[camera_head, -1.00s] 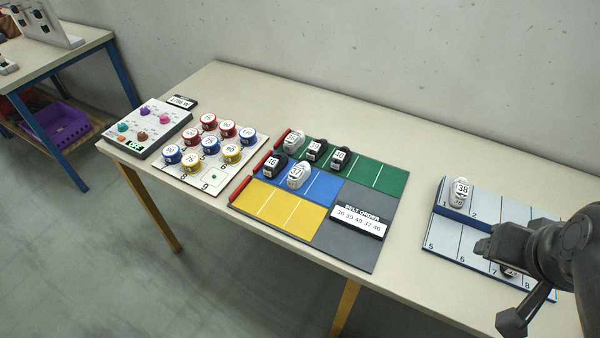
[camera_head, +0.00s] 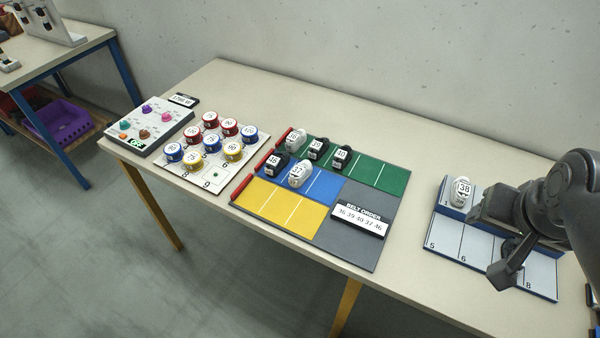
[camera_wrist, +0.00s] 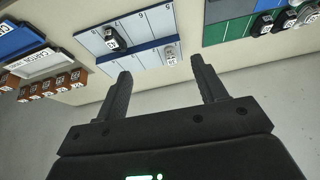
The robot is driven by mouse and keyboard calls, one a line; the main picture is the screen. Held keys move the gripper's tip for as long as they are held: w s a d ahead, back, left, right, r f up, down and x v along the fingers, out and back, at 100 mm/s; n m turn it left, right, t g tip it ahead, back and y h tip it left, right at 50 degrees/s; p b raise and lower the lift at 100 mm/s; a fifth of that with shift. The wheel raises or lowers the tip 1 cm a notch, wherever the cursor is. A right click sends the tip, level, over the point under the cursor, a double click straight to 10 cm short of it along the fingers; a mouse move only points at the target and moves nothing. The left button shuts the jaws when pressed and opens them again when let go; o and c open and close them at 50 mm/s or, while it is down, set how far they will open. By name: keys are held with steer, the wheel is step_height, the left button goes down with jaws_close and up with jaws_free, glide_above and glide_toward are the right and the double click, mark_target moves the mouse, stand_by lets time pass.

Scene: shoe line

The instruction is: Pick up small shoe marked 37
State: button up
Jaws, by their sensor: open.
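The small white shoe marked 37 (camera_head: 299,174) stands on the blue strip of the sorting mat (camera_head: 347,238), right of a black shoe (camera_head: 275,163). My gripper is open and empty; its two spread fingers show in the wrist view (camera_wrist: 160,70). In the head view my arm and gripper are over the numbered board (camera_head: 447,243) at the right, well away from the shoe marked 37. I cannot pick that shoe out surely in the wrist view.
A white shoe (camera_head: 294,140) and two black shoes (camera_head: 318,148) (camera_head: 341,158) stand on the green strip, close behind 37. A white shoe marked 38 (camera_head: 461,192) is on the numbered board; a black shoe (camera_wrist: 115,39) is there too. Yellow and grey mat areas hold no shoes.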

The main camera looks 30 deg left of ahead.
steer(key=w+a, duration=0.9)
steer(key=a, duration=0.1)
glide_toward(299, 167)
steer(key=shift+w+r+g, duration=0.2)
steer(key=shift+r+g, duration=0.05)
steer(key=shift+g, duration=0.15)
steer(key=shift+a+f, duration=0.3)
steer(key=shift+f, duration=0.25)
steer(key=x, duration=1)
steer(key=shift+w+d+r, duration=0.1)
steer(key=shift+w+d, duration=0.05)
steer(key=shift+d, duration=0.15)
steer(key=c, duration=1.1)
